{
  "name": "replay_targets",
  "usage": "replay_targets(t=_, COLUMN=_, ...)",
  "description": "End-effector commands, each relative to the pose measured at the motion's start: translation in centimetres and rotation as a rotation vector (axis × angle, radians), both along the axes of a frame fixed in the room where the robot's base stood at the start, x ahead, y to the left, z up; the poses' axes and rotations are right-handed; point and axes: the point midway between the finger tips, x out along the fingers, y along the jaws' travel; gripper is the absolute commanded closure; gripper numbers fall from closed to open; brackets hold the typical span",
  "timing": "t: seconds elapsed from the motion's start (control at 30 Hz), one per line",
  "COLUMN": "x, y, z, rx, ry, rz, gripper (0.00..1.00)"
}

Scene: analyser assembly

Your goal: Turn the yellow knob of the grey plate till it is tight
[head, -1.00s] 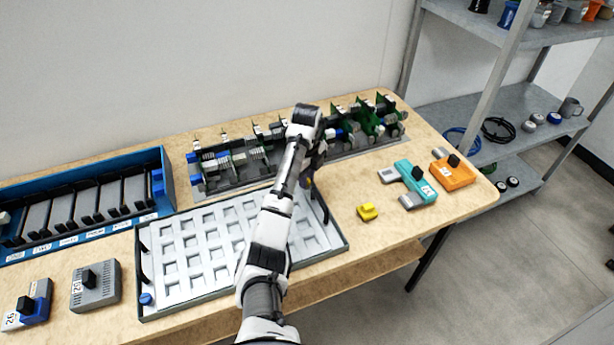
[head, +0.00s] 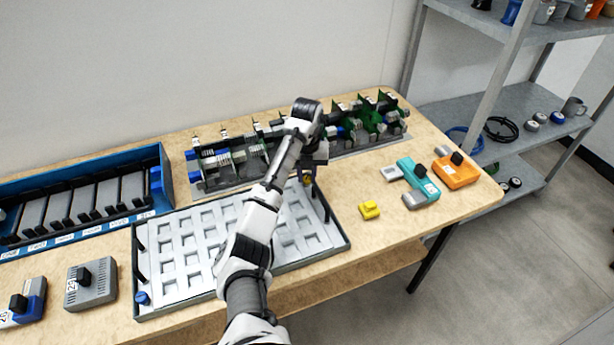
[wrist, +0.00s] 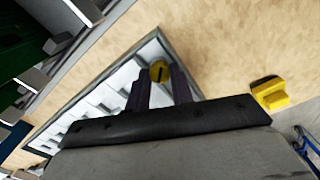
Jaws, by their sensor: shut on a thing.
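The grey plate (head: 190,277) is a pale panel with rows of square cut-outs, in a dark-rimmed tray on the table. Its yellow knob (head: 307,181) is at the far right corner, partly hidden by my gripper in the head view. The wrist view shows the round top of the yellow knob (wrist: 159,68) with a dark slot, between the fingertips. My gripper (wrist: 158,80) is shut on the knob, one dark finger on each side. How tight the knob is cannot be told.
A blue knob (head: 142,298) is at the tray's near left corner. A loose yellow block (head: 369,210) lies right of the tray, before teal (head: 419,180) and orange (head: 457,170) modules. A rail of boards (head: 240,165) stands behind, a blue rack (head: 90,238) at left.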

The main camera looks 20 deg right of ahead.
Motion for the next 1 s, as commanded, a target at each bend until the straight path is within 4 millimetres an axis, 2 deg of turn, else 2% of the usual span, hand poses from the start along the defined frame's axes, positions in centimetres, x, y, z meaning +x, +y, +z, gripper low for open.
replay_targets(t=0.03, x=0.48, y=0.22, z=0.26, rx=-0.003, ry=-0.016, rz=-0.037, gripper=1.0)
replay_targets(t=0.3, x=0.51, y=0.12, z=0.21, rx=-0.003, ry=-0.018, rz=-0.242, gripper=1.0)
replay_targets(t=1.0, x=0.46, y=-0.22, z=0.18, rx=-0.006, ry=-0.022, rz=-0.487, gripper=1.0)
